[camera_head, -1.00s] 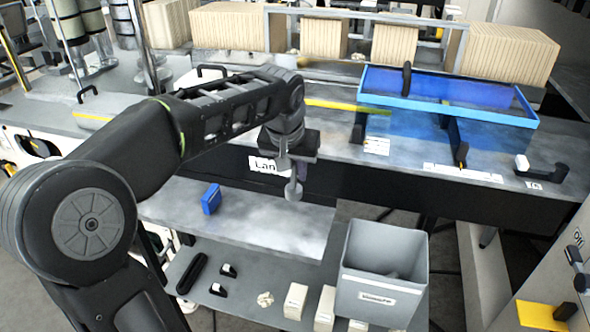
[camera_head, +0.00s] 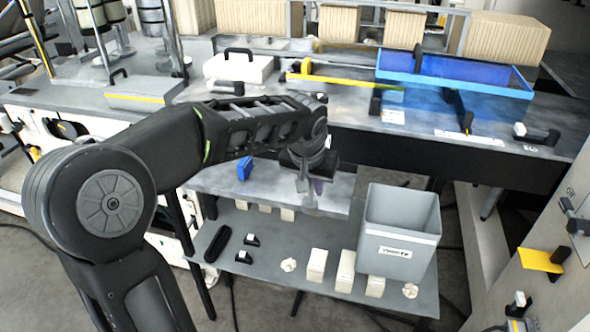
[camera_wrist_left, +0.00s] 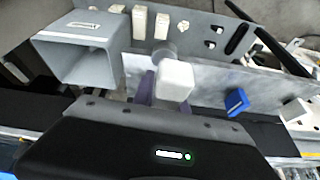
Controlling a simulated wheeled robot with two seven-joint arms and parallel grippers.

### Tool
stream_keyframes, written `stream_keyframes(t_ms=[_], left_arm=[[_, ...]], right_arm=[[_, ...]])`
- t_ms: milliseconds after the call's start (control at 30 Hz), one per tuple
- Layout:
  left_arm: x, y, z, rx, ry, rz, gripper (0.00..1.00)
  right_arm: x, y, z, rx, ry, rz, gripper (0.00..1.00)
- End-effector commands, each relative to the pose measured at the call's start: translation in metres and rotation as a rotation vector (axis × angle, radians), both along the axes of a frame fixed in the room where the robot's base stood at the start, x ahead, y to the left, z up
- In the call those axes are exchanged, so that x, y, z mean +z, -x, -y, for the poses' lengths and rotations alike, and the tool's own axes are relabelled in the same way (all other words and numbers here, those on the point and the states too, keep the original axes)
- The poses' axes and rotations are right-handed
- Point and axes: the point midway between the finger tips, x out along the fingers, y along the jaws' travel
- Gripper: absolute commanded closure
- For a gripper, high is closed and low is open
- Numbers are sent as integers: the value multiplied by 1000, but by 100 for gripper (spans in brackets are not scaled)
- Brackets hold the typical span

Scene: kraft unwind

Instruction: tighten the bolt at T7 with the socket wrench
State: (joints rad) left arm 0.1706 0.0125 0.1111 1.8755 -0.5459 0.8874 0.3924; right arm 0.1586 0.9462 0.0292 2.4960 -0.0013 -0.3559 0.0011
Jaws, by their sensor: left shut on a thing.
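My left gripper (camera_head: 308,180) hangs in the middle of the head view, over the grey ledge (camera_head: 265,184) below the bench front. It is shut on a grey tool (camera_head: 303,186), which looks like the socket wrench; the gripper hides much of it. In the left wrist view a pale block-like end (camera_wrist_left: 175,80) and a round grey part show ahead of my gripper. A blue block (camera_head: 244,168) stands on the ledge, left of the gripper and apart from it. I cannot make out the T7 mark or its bolt. My right gripper is not in view.
A grey bin (camera_head: 400,228) and several pale boxes stand on the lower shelf (camera_head: 230,268). A blue tray (camera_head: 456,76) and a white case (camera_head: 240,67) are on the bench. A panel with a yellow tab (camera_head: 541,260) is at the right.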

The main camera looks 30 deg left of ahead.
Motion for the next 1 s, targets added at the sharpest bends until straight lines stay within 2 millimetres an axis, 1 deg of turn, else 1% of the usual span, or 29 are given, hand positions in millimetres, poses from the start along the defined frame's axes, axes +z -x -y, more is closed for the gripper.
stream_keyframes(t_ms=[33,233,433,533,600,700,1000], left_arm=[[-10,-3,10,-20,-2,-3,100],[-48,-12,50,-98,-5,-2,100],[-91,-13,101,-196,6,-2,100],[-106,-11,120,-233,13,-1,100],[-111,-10,127,-248,18,1,100],[-114,-9,131,-255,20,1,100],[-114,-9,131,-254,21,1,100]], right_arm=[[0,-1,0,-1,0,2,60],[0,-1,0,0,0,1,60],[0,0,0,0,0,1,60],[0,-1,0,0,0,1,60],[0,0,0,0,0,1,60],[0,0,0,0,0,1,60],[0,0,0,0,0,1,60]])
